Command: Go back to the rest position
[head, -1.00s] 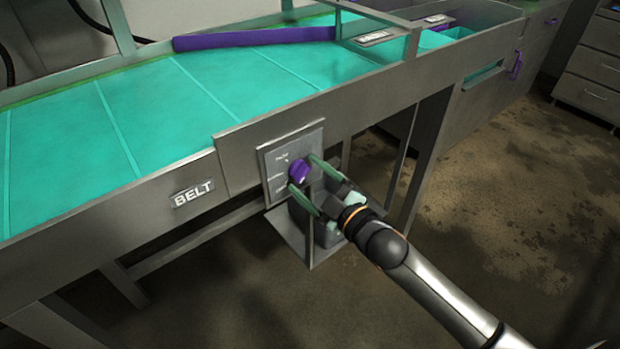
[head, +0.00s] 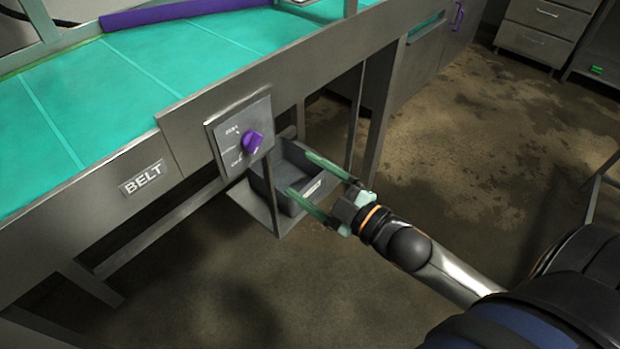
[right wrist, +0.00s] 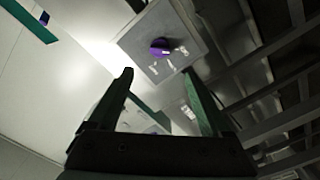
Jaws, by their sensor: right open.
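My right gripper (head: 299,176) is open and empty, with its two green fingers apart. It is in the air to the right of the purple knob (head: 253,142) on the grey switch panel (head: 226,131), clear of the knob. In the right wrist view the fingers (right wrist: 160,88) are spread, and the purple knob (right wrist: 160,46) shows beyond them on its panel. My left gripper is not in view.
The teal belt (head: 100,88) runs along the left, with a BELT label (head: 143,178) on its side. A grey bin (head: 285,199) sits behind and below my right fingers. Table legs (head: 378,125) stand close by. The floor (head: 460,165) to the right is open.

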